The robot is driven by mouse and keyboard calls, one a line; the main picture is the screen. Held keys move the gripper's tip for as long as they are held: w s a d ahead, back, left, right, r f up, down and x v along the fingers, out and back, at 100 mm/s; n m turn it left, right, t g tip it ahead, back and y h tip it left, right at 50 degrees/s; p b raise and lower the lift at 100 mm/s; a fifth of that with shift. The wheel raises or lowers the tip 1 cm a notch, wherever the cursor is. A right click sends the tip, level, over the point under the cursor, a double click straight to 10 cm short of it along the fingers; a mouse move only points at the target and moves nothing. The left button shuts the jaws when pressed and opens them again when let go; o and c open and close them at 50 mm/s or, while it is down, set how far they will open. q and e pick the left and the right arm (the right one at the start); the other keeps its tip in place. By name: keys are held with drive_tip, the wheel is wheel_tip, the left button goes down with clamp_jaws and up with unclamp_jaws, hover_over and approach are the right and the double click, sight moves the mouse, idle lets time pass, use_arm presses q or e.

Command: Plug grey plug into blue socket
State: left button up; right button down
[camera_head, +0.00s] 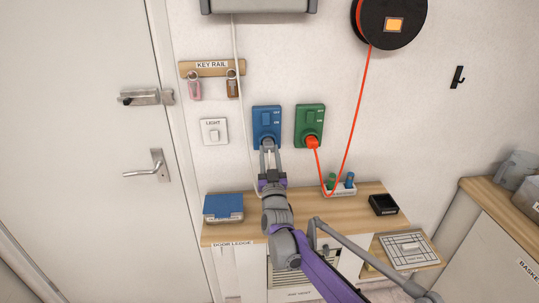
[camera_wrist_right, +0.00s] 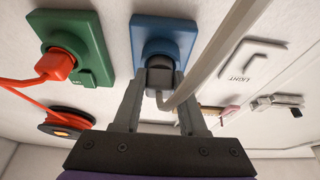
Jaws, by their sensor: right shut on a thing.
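The blue socket (camera_head: 266,122) is on the wall, left of a green socket. It also shows at the top middle of the right wrist view (camera_wrist_right: 180,36). My right gripper (camera_head: 269,152) is up at the lower part of the blue socket, with its fingers on either side of the grey plug (camera_wrist_right: 158,76). It is shut on the plug. The plug is at the socket's face, in line with its lower part; I cannot tell how deep it sits. A pale cable (camera_wrist_right: 205,60) runs from the plug. In the head view the fingers mostly hide the plug. My left gripper is not in view.
The green socket (camera_head: 309,122) holds a red plug (camera_head: 312,142) whose red cord runs to a black reel (camera_head: 390,22). A light switch (camera_head: 214,131) and key rail (camera_head: 212,68) are to the left. Below, a wooden ledge (camera_head: 300,205) carries a blue box (camera_head: 223,207) and black tray (camera_head: 383,204).

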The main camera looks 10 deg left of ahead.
drive_tip(key=shift+w+a, duration=0.1)
drive_tip(key=shift+w, duration=0.45)
drive_tip(key=shift+c, duration=1.9)
unclamp_jaws()
drive_tip(key=shift+s+f, duration=0.2)
drive_tip(key=shift+s, duration=0.05)
drive_tip(key=b+v, duration=0.2)
drive_tip(key=v, duration=0.2)
drive_tip(key=shift+s, duration=0.25)
